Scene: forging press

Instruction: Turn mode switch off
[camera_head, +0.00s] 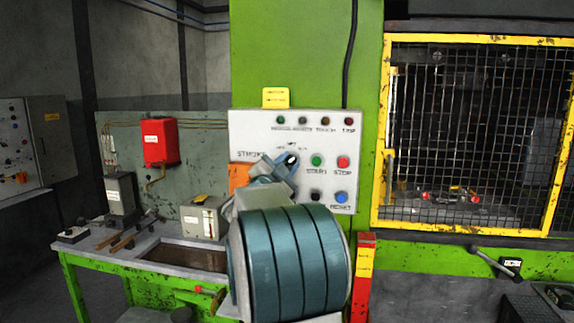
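The mode switch (292,160) is a small dark knob with a white mark, on the pale grey control panel (243,128) of the green press. Small lettering above it is too small to read. My gripper (283,164) is at the panel, right at the switch, with grey-blue fingers beside the knob. My arm comes up from below and hides the panel's lower left. I cannot tell whether the fingers touch the knob or how far apart they are.
Close to the switch are a green START button (316,160), a red STOP button (343,162), a black button (315,195) and a blue button (340,197). A yellow-framed mesh guard (475,130) stands right. A green workbench (110,262) with boxes stands left.

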